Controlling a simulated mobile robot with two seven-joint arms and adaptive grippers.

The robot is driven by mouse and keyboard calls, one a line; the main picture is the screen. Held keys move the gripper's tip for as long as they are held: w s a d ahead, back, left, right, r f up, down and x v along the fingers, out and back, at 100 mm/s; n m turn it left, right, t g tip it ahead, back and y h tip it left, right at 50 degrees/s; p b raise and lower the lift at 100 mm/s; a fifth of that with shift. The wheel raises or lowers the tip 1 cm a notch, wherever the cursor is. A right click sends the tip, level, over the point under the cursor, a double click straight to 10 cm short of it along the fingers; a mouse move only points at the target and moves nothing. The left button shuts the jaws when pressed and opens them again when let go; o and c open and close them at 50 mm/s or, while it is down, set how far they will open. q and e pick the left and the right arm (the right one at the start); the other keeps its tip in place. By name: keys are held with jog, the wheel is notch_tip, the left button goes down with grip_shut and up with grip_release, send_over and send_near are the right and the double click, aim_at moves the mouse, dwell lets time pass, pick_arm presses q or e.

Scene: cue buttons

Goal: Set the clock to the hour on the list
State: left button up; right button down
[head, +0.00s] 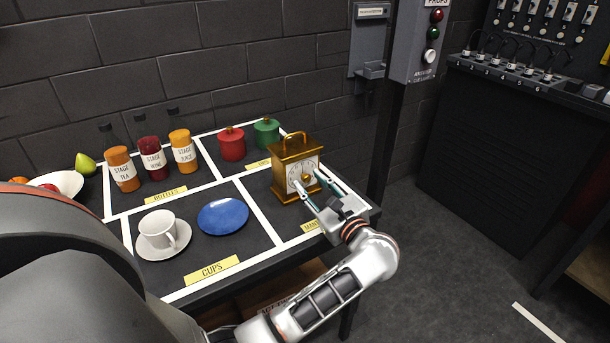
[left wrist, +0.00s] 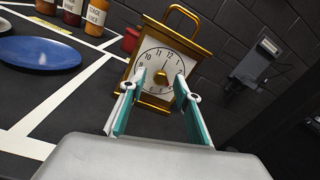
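The gold carriage clock (head: 287,186) with a white dial and a top handle stands upright at the right end of the prop table. In the left wrist view the clock (left wrist: 187,44) faces me, with a gold knob (left wrist: 160,79) at the dial's centre. My left gripper (head: 312,181) is in front of the dial with its teal-padded fingers apart. In the left wrist view the fingers lie either side of the knob; I cannot tell whether they touch it. The exact hand reading is unclear, and the dial's lower part is partly hidden. I see no readable list. My right gripper is out of view.
The table (head: 187,290) has white-taped sections. It holds a white cup (head: 160,232), a blue plate (head: 223,217), several labelled bottles, a red canister (head: 231,146) and a green canister (head: 267,134). A signal panel (head: 427,45) labelled PROPS shows a red lamp. Floor is clear at right.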

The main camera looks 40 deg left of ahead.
pick_arm(q)
jog(key=shift+w+a, duration=0.25)
jog(key=shift+a, duration=0.35)
grip_shut()
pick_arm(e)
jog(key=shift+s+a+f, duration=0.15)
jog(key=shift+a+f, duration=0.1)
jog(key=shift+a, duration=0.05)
pick_arm(q)
jog(key=shift+f, duration=0.1)
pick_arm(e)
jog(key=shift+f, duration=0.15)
